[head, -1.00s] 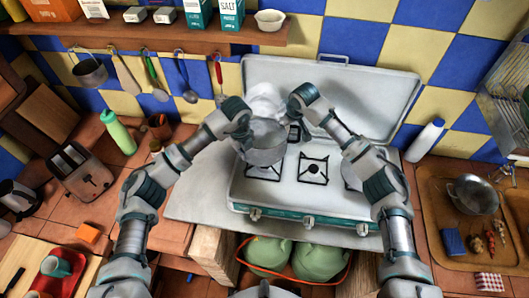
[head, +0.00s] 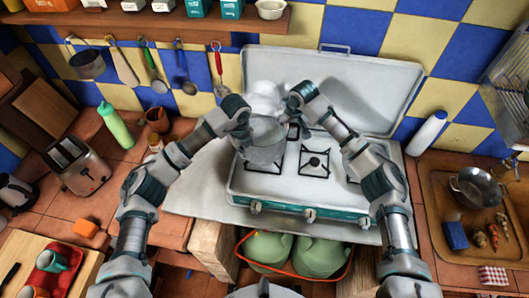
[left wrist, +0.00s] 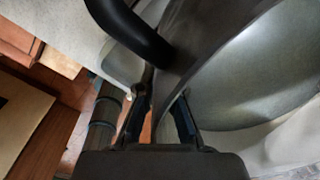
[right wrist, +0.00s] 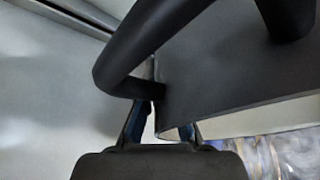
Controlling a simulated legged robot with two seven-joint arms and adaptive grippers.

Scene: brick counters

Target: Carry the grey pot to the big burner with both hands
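The grey pot (head: 262,150) is over the left side of the stove (head: 290,188), in front of the back-left corner, and partly covers the left front burner. I cannot tell whether its base touches the stove. My left gripper (head: 244,131) is at the pot's left side. In the left wrist view, its fingers (left wrist: 160,108) straddle the pot's edge below a dark handle. My right gripper (head: 291,112) is at the pot's back right. In the right wrist view, its fingers (right wrist: 160,118) straddle the dark pot edge by the other handle; the tips are partly hidden.
A middle burner (head: 314,162) is bare; my right forearm partly hides another burner at the right. The stove's raised lid (head: 350,85) stands behind. A white bottle (head: 426,133) and a tray (head: 436,190) with a pan are to the right. A toaster (head: 78,165) is at the left.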

